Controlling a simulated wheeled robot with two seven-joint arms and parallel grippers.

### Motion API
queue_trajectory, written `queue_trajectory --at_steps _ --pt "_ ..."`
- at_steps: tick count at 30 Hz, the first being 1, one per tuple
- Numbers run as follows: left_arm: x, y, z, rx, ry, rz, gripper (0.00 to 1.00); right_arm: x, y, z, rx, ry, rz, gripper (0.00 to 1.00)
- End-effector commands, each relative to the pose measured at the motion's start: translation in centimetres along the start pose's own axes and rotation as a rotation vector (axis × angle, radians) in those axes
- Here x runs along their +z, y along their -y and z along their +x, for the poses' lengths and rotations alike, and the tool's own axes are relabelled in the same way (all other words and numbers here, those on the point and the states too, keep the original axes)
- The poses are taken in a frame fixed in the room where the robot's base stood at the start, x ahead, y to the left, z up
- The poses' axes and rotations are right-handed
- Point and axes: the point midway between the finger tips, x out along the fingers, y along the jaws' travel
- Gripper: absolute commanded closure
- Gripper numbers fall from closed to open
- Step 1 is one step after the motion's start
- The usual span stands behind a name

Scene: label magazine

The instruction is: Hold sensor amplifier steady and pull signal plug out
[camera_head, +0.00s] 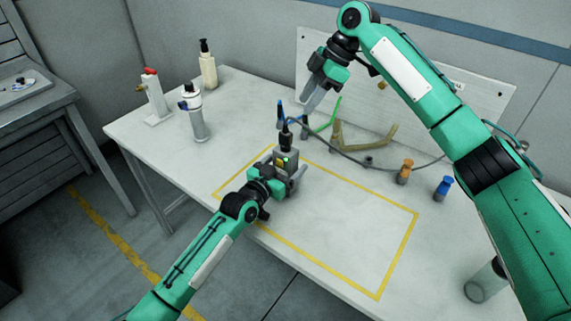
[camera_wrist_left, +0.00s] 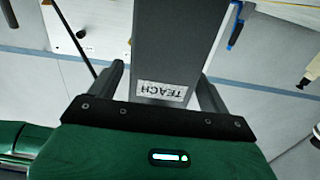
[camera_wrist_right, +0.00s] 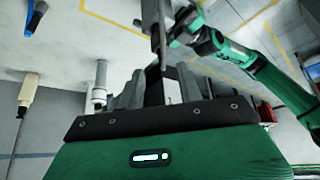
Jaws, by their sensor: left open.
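The sensor amplifier (camera_head: 287,157), a grey box, stands upright at the back left of the yellow-outlined area. A black signal plug (camera_head: 286,138) sits on its top, with a dark cable running right. My left gripper (camera_head: 293,178) is open around the amplifier's lower part. In the left wrist view the amplifier (camera_wrist_left: 178,45), labelled TEACH, lies between the fingers with small gaps on both sides. My right gripper (camera_head: 308,108) is above and right of the plug and apart from it. Its fingers look spread in the right wrist view; a dark shape between them is unclear.
A red-topped dispenser (camera_head: 154,97), a silver cylinder (camera_head: 196,118) and a pump bottle (camera_head: 208,70) stand at the left. Orange (camera_head: 404,172) and blue (camera_head: 443,187) pieces and a glass jar (camera_head: 487,282) are at the right. The outlined area's (camera_head: 397,250) middle is clear.

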Motion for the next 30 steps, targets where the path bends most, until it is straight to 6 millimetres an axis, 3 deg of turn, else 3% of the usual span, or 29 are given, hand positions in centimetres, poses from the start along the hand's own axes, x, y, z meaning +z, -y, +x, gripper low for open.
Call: queue_trajectory --at_steps 5,14,16,19,23,27,30 --pt "0.0 0.0 0.0 0.000 0.000 0.000 0.20 0.0 0.0 0.0 0.000 0.000 0.000 0.64" --pt "0.0 0.0 0.0 0.000 0.000 0.000 0.76 0.0 0.0 0.0 0.000 0.000 0.000 0.64" --pt "0.0 0.0 0.0 0.000 0.000 0.000 0.76 -0.1 0.0 0.1 0.000 -0.003 -0.001 0.53" --pt "0.0 0.0 0.0 0.000 0.000 0.000 0.76 -0.8 0.1 0.8 0.005 -0.035 -0.015 0.53" --pt "0.0 0.0 0.0 0.000 0.000 0.000 0.76 -3.5 0.6 2.9 0.026 -0.160 -0.057 0.53" --pt "0.0 0.0 0.0 0.000 0.000 0.000 0.76 -8.3 1.8 5.3 0.069 -0.394 -0.108 0.53" --pt "0.0 0.0 0.0 0.000 0.000 0.001 0.76 -11.8 2.8 6.0 0.109 -0.584 -0.124 0.53"
